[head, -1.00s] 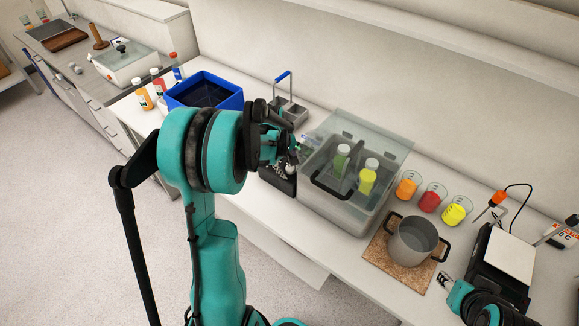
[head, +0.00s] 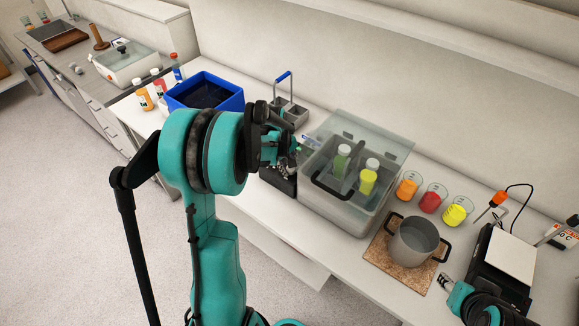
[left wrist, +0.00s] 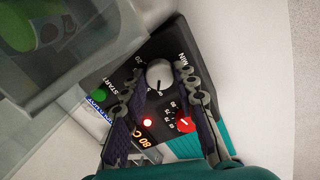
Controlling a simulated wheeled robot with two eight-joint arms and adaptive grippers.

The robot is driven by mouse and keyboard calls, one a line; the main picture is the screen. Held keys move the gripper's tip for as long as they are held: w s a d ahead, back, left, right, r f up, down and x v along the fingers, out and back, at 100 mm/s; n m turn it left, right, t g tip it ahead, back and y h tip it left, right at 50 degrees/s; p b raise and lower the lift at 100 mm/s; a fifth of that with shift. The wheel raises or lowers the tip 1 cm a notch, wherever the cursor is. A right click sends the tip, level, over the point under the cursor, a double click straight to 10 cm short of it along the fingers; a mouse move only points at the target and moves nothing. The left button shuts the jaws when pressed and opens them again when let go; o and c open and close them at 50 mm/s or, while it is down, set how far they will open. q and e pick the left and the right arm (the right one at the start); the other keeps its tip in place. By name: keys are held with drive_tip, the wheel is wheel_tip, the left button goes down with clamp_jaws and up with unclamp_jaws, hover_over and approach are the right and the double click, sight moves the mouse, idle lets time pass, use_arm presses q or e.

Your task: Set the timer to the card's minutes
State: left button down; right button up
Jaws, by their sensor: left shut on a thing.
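My left gripper (left wrist: 160,78) is shut on the grey dial, a fingertip at each side. In the head view my left gripper (head: 285,148) hides much of the panel (head: 279,181). A small pale card (head: 311,141) shows behind the gripper, its writing too small to read. My right gripper (head: 445,282) is low at the right, too small to judge its jaws.
The water bath (head: 330,207) has a clear lid and holds bottles. To its right are a pot (head: 414,240) on a board and beakers of orange, red and yellow juice. A blue crate (head: 203,105) and a grey caddy (head: 288,110) stand on the left.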

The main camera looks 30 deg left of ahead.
use_arm(q)
drive_tip(key=shift+m+b, duration=0.7)
drive_tip(key=shift+m, duration=2.4)
drive_tip(key=c, duration=1.2)
unclamp_jaws()
drive_tip(key=v, duration=1.2)
drive_tip(key=shift+d, duration=0.1)
drive_tip(key=shift+w, duration=0.1)
